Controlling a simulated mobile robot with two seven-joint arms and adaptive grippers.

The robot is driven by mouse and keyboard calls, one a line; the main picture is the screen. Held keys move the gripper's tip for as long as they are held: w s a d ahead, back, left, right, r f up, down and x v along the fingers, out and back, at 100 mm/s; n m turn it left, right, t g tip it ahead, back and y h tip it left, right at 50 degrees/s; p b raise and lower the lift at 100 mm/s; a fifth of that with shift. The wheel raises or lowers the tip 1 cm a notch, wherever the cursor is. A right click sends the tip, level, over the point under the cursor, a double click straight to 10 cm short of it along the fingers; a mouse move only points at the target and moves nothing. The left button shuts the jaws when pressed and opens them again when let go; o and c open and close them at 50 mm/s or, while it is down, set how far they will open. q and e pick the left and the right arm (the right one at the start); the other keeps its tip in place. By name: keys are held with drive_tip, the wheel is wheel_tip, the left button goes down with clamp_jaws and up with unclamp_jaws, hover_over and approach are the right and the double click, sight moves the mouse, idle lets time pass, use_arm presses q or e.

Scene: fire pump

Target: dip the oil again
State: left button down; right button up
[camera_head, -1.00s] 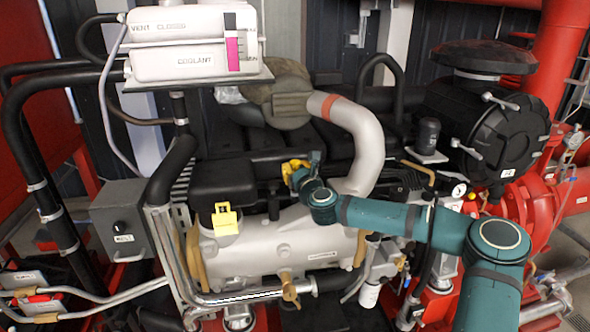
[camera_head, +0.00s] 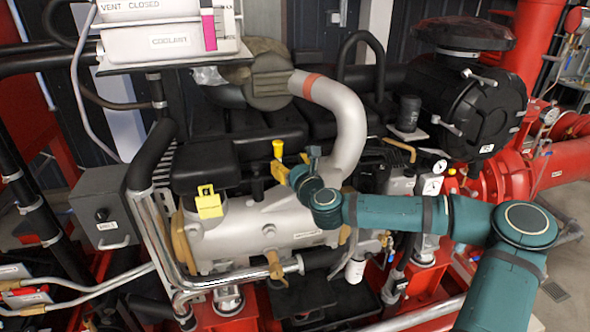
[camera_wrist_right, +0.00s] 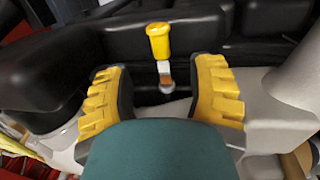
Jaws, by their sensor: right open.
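The dipstick's yellow handle (camera_head: 278,150) stands upright above the engine, just left of my right gripper (camera_head: 293,174). In the right wrist view, the handle (camera_wrist_right: 159,42) stands beyond the gap between my right gripper's (camera_wrist_right: 160,90) two yellow-padded fingers. The fingers are wide apart with nothing between their pads. A thin metal stem with a brownish lower part shows under the handle; its lower end is hidden. My left gripper is not in view.
A silver pipe with a red band (camera_head: 345,115) curves close behind my right gripper. A yellow tagged cap (camera_head: 208,202) sits on the grey engine part (camera_head: 265,232). The white coolant tank (camera_head: 165,45) is at the upper left, the black air filter (camera_head: 470,105) at the right.

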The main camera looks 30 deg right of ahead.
drive_tip(key=shift+s+a, duration=0.15)
drive_tip(key=shift+s, duration=1.4)
